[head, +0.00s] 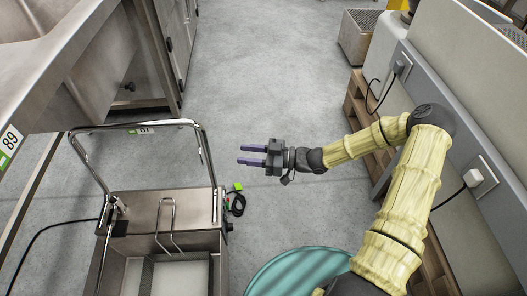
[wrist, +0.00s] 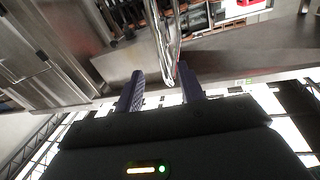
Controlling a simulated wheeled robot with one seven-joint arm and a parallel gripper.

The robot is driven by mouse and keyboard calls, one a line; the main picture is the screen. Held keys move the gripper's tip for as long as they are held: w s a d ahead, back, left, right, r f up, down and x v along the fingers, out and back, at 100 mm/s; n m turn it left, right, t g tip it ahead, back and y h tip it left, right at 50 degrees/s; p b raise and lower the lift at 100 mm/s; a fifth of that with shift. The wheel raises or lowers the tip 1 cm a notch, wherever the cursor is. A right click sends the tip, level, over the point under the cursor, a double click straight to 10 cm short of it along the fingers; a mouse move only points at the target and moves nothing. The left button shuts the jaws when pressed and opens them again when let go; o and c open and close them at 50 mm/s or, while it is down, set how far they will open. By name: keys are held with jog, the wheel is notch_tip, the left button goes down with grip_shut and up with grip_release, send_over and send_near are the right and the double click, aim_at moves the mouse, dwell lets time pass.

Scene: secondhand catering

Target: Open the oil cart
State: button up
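The oil cart (head: 150,210) is a stainless steel box at the lower left of the head view. A tall chrome push handle (head: 205,150) rises from it, with a small tag on its top bar. A bent wire handle (head: 165,225) stands on its top, above a pale rectangular recessed area (head: 178,276); I cannot tell whether this is lid or open well. My gripper (head: 241,155) is open and empty, right of the push handle and apart from it, its fingers pointing left. In the wrist view, a chrome bar (wrist: 168,45) shows beyond the fingers (wrist: 160,70).
A steel counter (head: 60,60) stands at upper left. A teal round lid or drum (head: 305,270) is at the bottom. A black cable with a green tag (head: 238,187) lies beside the cart. Pallets and a white unit (head: 390,65) line the right. The middle floor is clear.

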jog(key=d, duration=0.4)
jog(key=shift+s+d+p, duration=0.25)
jog(key=shift+p, duration=0.15)
